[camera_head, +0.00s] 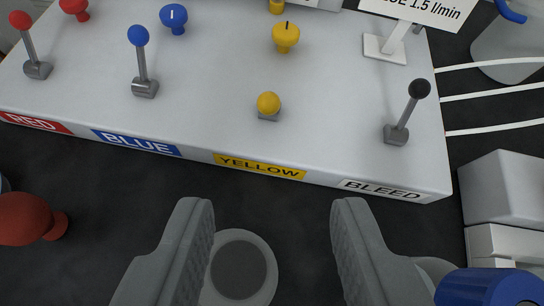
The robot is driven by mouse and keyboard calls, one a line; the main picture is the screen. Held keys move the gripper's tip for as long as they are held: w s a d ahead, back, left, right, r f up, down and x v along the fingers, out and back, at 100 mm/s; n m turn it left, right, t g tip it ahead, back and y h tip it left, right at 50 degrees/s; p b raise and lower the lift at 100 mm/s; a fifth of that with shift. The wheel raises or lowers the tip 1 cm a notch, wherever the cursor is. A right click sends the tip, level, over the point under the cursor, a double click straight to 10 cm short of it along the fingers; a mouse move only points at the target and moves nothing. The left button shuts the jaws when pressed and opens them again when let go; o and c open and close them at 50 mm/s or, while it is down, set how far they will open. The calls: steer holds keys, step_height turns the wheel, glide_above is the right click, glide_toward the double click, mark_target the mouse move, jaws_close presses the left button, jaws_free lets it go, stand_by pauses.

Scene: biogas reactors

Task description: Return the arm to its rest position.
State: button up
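My gripper (270,222) is at the bottom of the view. Its two grey fingers stand wide apart with nothing held between them. It is over the dark floor, in front of a grey control panel (205,75). The panel has a red lever (28,45), a blue lever (141,62), a yellow lever (268,105) and a black-knobbed bleed lever (406,112). The yellow lever looks short, pointing toward the camera. The arm behind the gripper is not visible.
Red (75,8), blue (173,17) and yellow (286,36) knobs sit on the panel. A flow sign (430,10) stands at its back right. White tubes (495,95) run off right. A red object (28,218), a white box (505,190) and a blue cylinder (485,288) flank the gripper.

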steer(key=s+a+r+m+t+h, duration=0.1)
steer(key=s+r+m+t, duration=0.1)
steer(key=s+r+t, duration=0.4)
steer(key=shift+s+a+r+t, duration=0.35)
steer(key=shift+s+r, duration=0.25)
steer(key=shift+s, duration=1.15)
